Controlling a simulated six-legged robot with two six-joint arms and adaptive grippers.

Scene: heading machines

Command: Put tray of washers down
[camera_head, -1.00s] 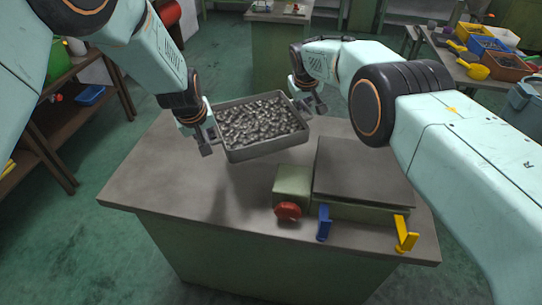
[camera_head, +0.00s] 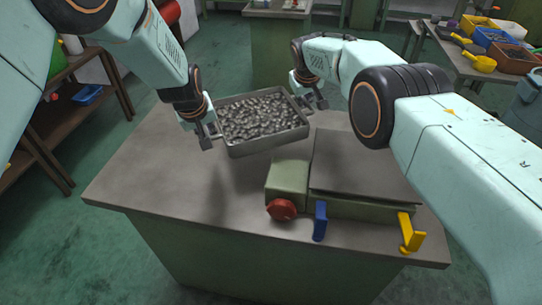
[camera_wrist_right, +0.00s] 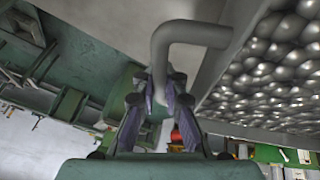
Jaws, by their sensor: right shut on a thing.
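The grey metal tray (camera_head: 262,147) is full of shiny metal washers (camera_head: 258,118), too small to make out singly. In the head view it is roughly level over the back of the grey table; any gap beneath it is hard to judge. My right gripper (camera_head: 312,101) is at the tray's right end. In the right wrist view its fingers (camera_wrist_right: 158,105) are shut around the tray's bent grey handle (camera_wrist_right: 185,38), with the washers beside it. My left gripper (camera_head: 209,134) is at the tray's left end; its grip there is too small to tell.
A green machine block (camera_head: 289,182) with a grey plate (camera_head: 365,163), red knob (camera_head: 282,210), blue lever (camera_head: 320,221) and yellow lever (camera_head: 411,232) takes the table's right front. The tabletop (camera_head: 150,180) is bare at the left. Shelves (camera_head: 100,100) stand at left, bins (camera_head: 490,40) behind right.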

